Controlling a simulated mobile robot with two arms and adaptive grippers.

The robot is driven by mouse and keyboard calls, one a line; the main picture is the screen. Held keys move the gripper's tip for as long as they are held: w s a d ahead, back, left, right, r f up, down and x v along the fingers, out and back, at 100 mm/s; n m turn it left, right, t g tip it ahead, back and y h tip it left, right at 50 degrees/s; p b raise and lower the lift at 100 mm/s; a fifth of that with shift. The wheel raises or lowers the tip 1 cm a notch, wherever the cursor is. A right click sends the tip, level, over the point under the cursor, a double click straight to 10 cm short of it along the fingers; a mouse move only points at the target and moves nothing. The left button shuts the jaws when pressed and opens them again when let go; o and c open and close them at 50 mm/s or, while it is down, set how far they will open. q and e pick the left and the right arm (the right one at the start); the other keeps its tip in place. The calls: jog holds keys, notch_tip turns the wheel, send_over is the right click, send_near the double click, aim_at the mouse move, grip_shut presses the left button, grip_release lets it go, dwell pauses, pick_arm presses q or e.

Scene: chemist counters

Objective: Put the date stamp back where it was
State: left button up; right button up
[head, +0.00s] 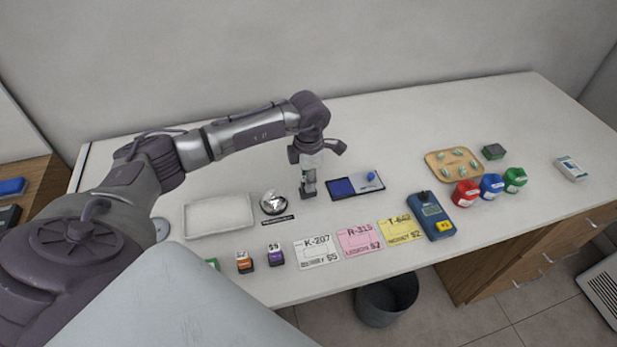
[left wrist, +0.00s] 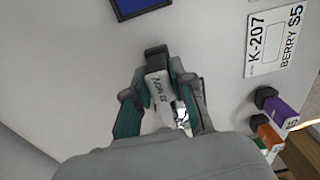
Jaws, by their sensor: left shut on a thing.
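My left gripper (head: 308,172) points down over the middle of the counter, just left of the blue ink pad (head: 341,187). It is shut on the date stamp (head: 308,192), a small dark-footed stamp with a grey body. In the left wrist view, the date stamp (left wrist: 157,83) sits between the two green-sided fingers of the gripper (left wrist: 157,97), with its label facing the camera. I cannot tell whether its foot touches the counter. My right gripper is not in view.
A white tray (head: 219,215) and a round silver object (head: 273,202) stand left of the gripper. Orange (head: 244,262) and purple (head: 275,255) stamps, price cards (head: 358,240) and a blue handheld device (head: 431,215) line the front. Red, blue and green containers (head: 491,186) and a tan tray (head: 434,165) are right.

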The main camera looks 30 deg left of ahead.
pick_arm(q)
jog(key=shift+f, duration=0.55)
jog(key=shift+f, duration=0.1)
jog(key=o, duration=0.9)
jog(key=shift+r, duration=0.25)
jog(key=shift+w+r, duration=0.1)
jog(key=shift+r, duration=0.25)
notch_tip(320, 180, up, 10)
jog(key=shift+f+b, duration=0.15)
jog(key=shift+b, duration=1.1)
jog(key=shift+r, duration=0.7)
